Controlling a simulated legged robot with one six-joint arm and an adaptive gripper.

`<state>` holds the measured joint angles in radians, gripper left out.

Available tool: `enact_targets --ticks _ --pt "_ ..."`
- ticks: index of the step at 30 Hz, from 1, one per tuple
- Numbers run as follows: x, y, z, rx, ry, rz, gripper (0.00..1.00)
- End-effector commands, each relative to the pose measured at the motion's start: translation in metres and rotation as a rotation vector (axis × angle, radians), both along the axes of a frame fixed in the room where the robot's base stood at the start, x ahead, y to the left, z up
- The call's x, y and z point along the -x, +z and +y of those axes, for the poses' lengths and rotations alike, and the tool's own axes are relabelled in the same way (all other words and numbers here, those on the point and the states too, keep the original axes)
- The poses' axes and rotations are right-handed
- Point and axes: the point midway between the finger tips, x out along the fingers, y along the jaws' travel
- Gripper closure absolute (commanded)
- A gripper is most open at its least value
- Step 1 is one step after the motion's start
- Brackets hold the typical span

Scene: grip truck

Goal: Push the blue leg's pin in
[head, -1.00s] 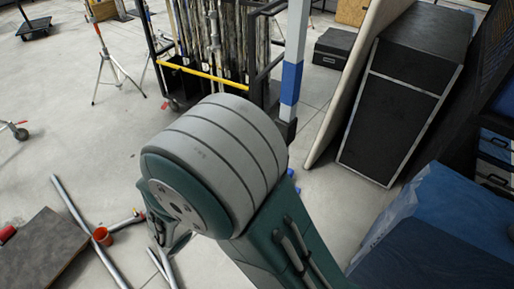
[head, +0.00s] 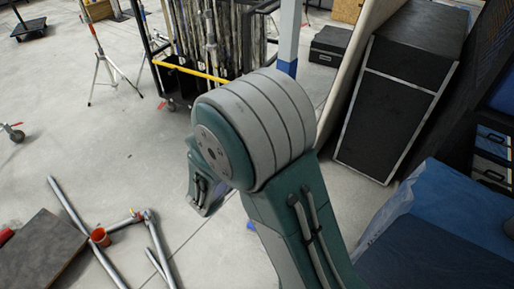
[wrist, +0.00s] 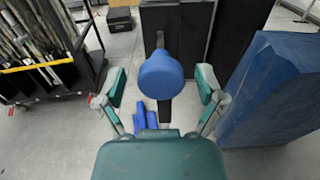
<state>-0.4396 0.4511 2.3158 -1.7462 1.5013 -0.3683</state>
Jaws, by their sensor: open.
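My gripper (wrist: 161,84) is open, with one green finger on each side of the wrist view. A blue rounded part (wrist: 161,73) shows between the fingers, apart from both. A dark piece extends below it. I cannot tell how far it is from the fingertips, and I cannot make out a pin. In the head view, a pale post with a blue lower part (head: 288,67) stands behind my arm, which hides its lower end. My gripper's fingers are not clear in that view.
Blue pieces (wrist: 148,118) lie low near the floor. A cart of poles (wrist: 40,50) stands left. A blue-covered block (wrist: 272,90) stands right, with black cases (head: 398,110) behind.

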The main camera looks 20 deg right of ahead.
Motion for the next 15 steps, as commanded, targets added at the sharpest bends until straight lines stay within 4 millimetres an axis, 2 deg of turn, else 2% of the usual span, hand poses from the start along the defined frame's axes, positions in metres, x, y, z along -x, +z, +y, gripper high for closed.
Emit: enact_targets --ticks 3,4,5,6,8,9,10,15 --pt "0.0 0.0 0.0007 0.0 0.0 0.0 0.12" --pt "0.0 0.0 0.0009 0.001 0.0 -0.001 0.17" --pt "0.0 -0.0001 0.0011 0.001 0.0 -0.001 0.3" --pt "-0.0001 -0.0001 0.0013 0.001 0.0 -0.001 0.48" --pt "0.0 -0.0001 0.0014 0.001 0.0 -0.001 0.74" --pt "-0.0001 -0.0001 0.0014 0.001 0.001 -0.001 0.92" --pt "-0.0002 -0.0001 0.0015 0.001 0.001 -0.001 1.0" --pt "-0.0012 0.0 0.0005 0.0 0.001 -0.001 1.0"
